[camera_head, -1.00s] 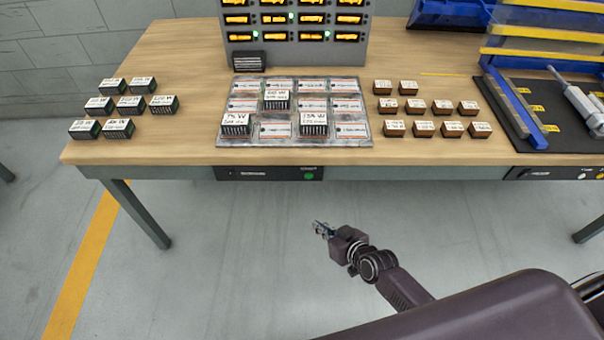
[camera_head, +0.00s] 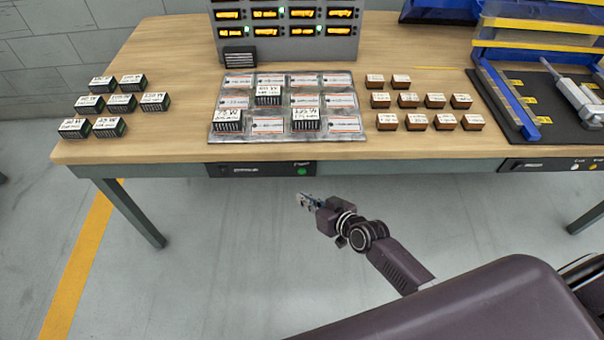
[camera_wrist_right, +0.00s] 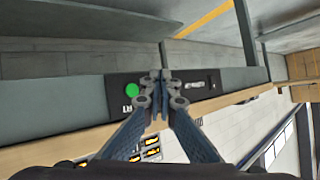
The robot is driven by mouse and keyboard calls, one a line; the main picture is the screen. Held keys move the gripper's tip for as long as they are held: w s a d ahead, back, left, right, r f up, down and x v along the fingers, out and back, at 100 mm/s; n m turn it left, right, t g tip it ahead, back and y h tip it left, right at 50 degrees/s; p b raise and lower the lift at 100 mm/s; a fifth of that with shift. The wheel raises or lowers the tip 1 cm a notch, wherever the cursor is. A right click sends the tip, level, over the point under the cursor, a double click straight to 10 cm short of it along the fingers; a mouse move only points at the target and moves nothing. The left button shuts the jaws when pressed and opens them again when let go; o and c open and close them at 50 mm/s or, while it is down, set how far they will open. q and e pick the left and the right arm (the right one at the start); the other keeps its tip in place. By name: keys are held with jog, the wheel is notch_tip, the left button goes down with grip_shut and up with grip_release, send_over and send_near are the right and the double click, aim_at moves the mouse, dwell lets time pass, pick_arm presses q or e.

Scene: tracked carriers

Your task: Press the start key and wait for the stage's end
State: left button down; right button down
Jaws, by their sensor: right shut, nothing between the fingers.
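The green start key (camera_head: 302,171) is on a black panel (camera_head: 262,169) set in the table's front edge. It also shows in the right wrist view (camera_wrist_right: 132,90), just left of my fingertips. My right gripper (camera_head: 303,199) is shut and empty, in front of the table edge and just below the key in the head view. Its closed fingertips (camera_wrist_right: 158,76) overlap the panel in the wrist view; contact with the key cannot be seen. My left gripper is in no view.
On the table stand a grey rack with lit orange slots (camera_head: 290,50), a tray (camera_head: 213,132) with labelled cells and three dark blocks, several dark blocks at left (camera_head: 108,126), and small brown blocks (camera_head: 415,121). A second panel (camera_head: 535,164) is at right. The floor in front is clear.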

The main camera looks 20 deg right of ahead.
aim_at(302, 171)
jog(key=w+d+b, duration=0.1)
jog(key=w+b, duration=0.1)
jog(key=w, duration=0.4)
jog(key=shift+d+b, duration=0.4)
dwell(1.1)
jog(key=shift+w+d, duration=0.1)
jog(key=shift+w, duration=0.25)
jog(key=shift+w+d+b, duration=0.1)
jog(key=shift+w+b, duration=0.25)
jog(key=shift+b, duration=0.1)
dwell(0.6)
jog(key=shift+s+a+p, duration=0.25)
jog(key=shift+s+p, duration=0.3)
jog(key=shift+s, duration=0.2)
